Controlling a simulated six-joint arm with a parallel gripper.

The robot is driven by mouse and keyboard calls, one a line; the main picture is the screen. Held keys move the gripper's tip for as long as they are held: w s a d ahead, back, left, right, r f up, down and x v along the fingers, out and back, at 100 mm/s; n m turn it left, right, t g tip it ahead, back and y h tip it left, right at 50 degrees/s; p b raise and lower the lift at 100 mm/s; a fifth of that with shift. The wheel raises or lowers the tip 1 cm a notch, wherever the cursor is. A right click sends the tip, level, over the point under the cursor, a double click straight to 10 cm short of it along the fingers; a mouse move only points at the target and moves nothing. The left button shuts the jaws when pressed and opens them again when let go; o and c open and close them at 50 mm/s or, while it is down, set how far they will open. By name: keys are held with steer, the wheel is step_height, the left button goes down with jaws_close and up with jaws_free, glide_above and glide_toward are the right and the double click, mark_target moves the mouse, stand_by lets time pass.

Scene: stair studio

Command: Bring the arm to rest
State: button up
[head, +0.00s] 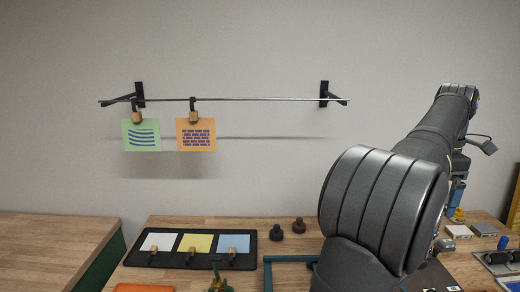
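My dark grey arm rises from the bottom of the head view, bends at a large rounded joint and reaches back to the right. Its far end turns downward near the right edge. My gripper (457,200) seems to be at that lower end, above the right part of the workbench (300,244). It is small and partly hidden behind my own arm, so its fingers cannot be made out. I cannot tell whether it holds anything.
A wall rail (270,99) carries a green card (141,145) and an orange card (196,146) on clips. A black tray (257,258) holds white, yellow and blue cards. Two dark knobs (277,233) stand beside it. Small boxes (459,231) lie at the right.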

steer(key=s+d+f, duration=0.3)
steer(key=d+f, duration=2.3)
steer(key=f, duration=0.7)
steer(key=shift+s, duration=0.25)
